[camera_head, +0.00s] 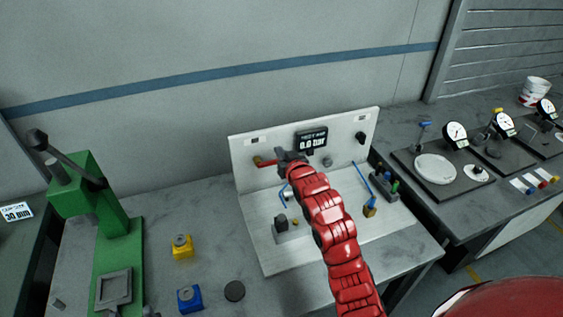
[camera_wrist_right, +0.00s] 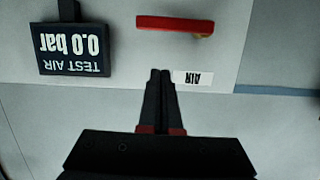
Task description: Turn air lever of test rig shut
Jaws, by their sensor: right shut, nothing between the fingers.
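The test rig is a white panel (camera_head: 350,128) standing on a white base plate. Its red air lever (camera_head: 264,162) sits at the panel's left side and lies about horizontal. In the right wrist view, which is upside down, the red lever (camera_wrist_right: 175,24) lies across the top, beyond the white AIR label (camera_wrist_right: 194,79). My right gripper (camera_head: 283,156) is near the lever's right end in the head view. In the wrist view its fingers (camera_wrist_right: 160,72) are together and empty, with a visible gap to the lever. My left gripper is not in view.
The dark display (camera_head: 312,140) reads 0.0 bar. A blue hose (camera_head: 365,178) and fittings stand at the rig's right. A green press (camera_head: 100,210), a yellow block (camera_head: 182,247) and a blue block (camera_head: 189,298) are left. Dial gauges (camera_head: 456,135) stand on the right bench.

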